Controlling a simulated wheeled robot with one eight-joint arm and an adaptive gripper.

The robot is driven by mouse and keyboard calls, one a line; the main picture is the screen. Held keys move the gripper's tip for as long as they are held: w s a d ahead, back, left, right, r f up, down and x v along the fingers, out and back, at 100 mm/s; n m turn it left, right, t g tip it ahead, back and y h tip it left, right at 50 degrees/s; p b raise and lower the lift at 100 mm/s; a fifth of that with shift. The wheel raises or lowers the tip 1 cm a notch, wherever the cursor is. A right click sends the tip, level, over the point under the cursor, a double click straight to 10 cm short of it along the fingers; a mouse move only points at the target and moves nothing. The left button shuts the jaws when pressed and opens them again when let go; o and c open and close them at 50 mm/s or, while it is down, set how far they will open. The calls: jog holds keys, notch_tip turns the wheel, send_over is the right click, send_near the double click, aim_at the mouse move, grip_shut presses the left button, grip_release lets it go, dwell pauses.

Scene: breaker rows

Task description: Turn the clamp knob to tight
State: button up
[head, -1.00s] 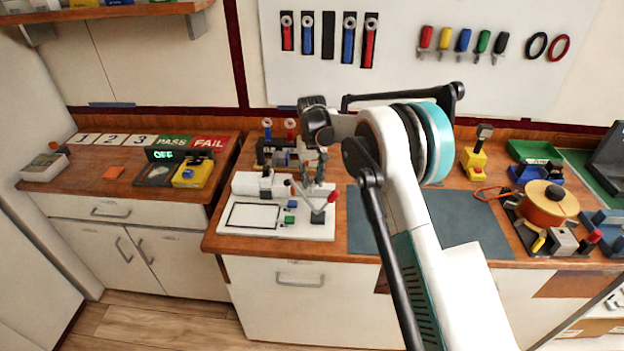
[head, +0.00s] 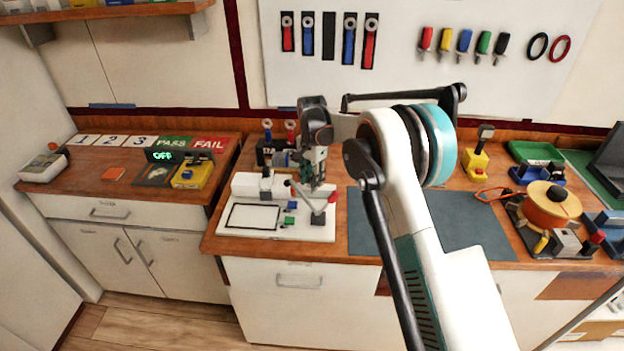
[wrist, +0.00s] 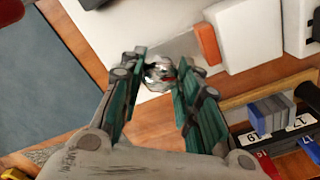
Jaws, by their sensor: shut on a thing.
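My gripper (head: 314,180) reaches down over the back right of a white fixture plate (head: 318,234) in the head view. In the wrist view my gripper (wrist: 160,75) has its two green-padded fingers on either side of a small, round, silvery knob (wrist: 159,72), with a little red showing at it. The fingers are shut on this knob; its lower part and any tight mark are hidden. In the head view the gripper hides the knob. A lever with a red tip (head: 332,196) stands just in front of the gripper.
A white block (head: 246,185) stands on the plate, left of the gripper. A rack with numbered blocks (wrist: 272,115) is close to the right finger in the wrist view. A dark mat (head: 470,225) on the right is clear. An orange spool (head: 548,210) stands farther right.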

jog(key=shift+m, duration=2.2)
jog(key=o, duration=1.1)
jog(key=shift+c, duration=0.2)
jog(key=shift+r, duration=0.1)
notch_tip(320, 180, up, 12)
